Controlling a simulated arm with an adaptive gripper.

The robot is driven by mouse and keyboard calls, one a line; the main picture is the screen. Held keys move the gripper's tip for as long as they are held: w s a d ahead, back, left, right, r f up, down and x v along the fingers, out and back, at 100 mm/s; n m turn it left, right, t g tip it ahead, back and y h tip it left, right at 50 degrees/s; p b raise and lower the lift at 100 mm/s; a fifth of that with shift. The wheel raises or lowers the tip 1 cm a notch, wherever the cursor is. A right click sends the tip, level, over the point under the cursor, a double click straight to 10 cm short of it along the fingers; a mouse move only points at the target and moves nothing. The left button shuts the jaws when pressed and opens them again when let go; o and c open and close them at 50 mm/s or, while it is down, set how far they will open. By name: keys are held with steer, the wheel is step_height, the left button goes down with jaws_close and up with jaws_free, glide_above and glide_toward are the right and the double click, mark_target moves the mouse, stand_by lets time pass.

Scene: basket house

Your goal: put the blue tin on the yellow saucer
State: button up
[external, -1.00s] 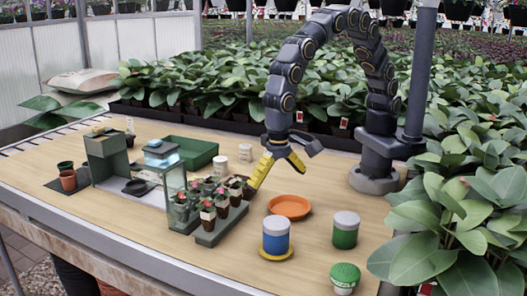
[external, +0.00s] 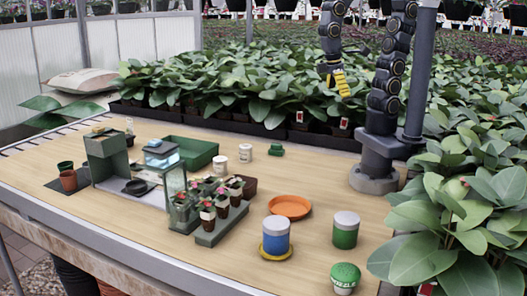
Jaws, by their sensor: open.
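The blue tin (external: 276,238), with a pale grey lid, stands upright on the yellow saucer (external: 263,254). The saucer's rim shows around the tin's base. My gripper (external: 343,92) is raised high over the leafy plants behind the table, well away from the tin. It is open, with nothing seen in it. Its yellow finger points down.
An orange saucer (external: 290,207) lies behind the tin. A green tin (external: 345,232) and a green round-topped pot (external: 344,277) stand to the right. Several potted flowers on a grey-green tray (external: 222,230) stand to the left, near a small green house (external: 107,152).

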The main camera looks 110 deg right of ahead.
steer(key=s+n, duration=0.1)
steer(key=s+d, duration=0.1)
steer(key=s, duration=0.1)
steer(key=s+r+n, duration=0.1)
steer(key=s, duration=0.1)
steer(key=shift+s+d+n+t, duration=0.2)
steer(key=shift+d+n+t, duration=0.1)
steer(key=shift+d+t, duration=0.1)
